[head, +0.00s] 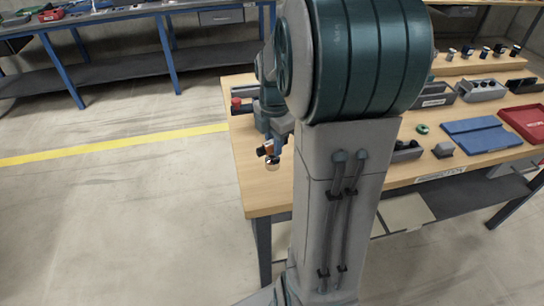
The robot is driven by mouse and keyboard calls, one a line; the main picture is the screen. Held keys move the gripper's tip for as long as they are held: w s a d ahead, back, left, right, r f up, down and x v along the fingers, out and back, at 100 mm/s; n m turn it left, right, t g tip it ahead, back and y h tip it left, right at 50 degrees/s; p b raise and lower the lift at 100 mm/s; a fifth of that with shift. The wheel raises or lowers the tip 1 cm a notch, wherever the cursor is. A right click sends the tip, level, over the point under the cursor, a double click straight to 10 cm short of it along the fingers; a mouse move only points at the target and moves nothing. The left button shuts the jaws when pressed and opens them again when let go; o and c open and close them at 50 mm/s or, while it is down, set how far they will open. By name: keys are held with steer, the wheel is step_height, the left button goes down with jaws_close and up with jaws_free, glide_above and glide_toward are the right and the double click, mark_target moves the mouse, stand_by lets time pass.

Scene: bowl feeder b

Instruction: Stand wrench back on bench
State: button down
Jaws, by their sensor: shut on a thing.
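The bench (262,200) has a light wood top and dark legs. My gripper (271,154) is small in the head view, over the left part of the bench, just left of my large arm link. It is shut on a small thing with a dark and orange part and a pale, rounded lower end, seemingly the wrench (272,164). Its full shape is hard to make out at this size. I cannot tell whether its lower end touches the bench top. My arm hides the middle of the bench.
A red-topped object (237,104) stands at the bench's left edge. Another bench (120,14) stands behind. The floor at left is clear.

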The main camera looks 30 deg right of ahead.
mark_target(271, 152)
steer(key=shift+s+a+f, duration=0.25)
steer(key=shift+a+f, duration=0.2)
steer(key=shift+a, duration=0.1)
steer(key=shift+f, duration=1.9)
steer(key=shift+f, duration=0.2)
steer(key=c, duration=1.3)
jaws_free()
steer(key=shift+r, duration=0.15)
